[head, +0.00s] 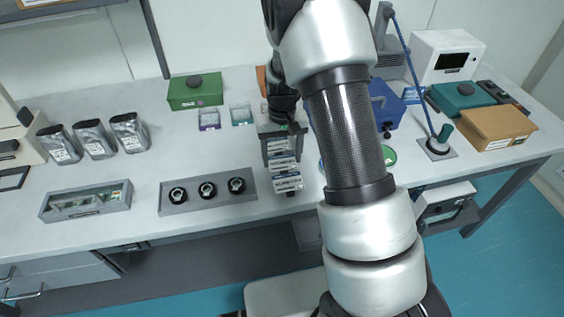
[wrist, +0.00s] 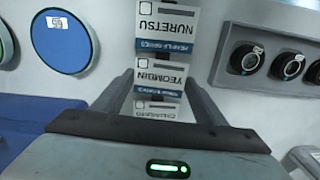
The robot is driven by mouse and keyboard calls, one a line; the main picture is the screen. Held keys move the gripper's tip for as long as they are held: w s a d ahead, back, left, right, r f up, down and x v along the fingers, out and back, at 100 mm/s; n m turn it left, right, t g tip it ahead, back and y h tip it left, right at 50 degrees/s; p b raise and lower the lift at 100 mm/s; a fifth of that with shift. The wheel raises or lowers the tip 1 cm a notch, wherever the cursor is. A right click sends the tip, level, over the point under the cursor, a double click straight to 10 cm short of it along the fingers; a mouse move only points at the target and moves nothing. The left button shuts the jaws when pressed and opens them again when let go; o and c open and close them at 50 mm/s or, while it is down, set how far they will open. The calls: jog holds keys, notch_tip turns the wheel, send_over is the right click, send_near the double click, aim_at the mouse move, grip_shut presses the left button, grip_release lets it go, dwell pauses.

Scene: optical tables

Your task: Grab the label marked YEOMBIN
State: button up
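The YEOMBIN label (wrist: 163,70) is a white card with a blue lower band, in the middle of the wrist view. It stands in a column between the NURETSU label (wrist: 166,28) and a third label (wrist: 158,110) whose name is partly cut off. My gripper (wrist: 160,82) is open, with one finger on each side of the YEOMBIN label; I cannot tell whether they touch it. In the head view the labels show as a stack (head: 286,170) at the bench's front edge, below my arm's end; their names are too small to read there.
A grey holder with several round black parts (head: 207,189) lies left of the labels. A blue case (head: 384,108) and a green disc (head: 389,155) are to the right, partly behind my arm. A green box (head: 195,92) stands behind.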

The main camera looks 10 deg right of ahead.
jog(key=c, duration=0.4)
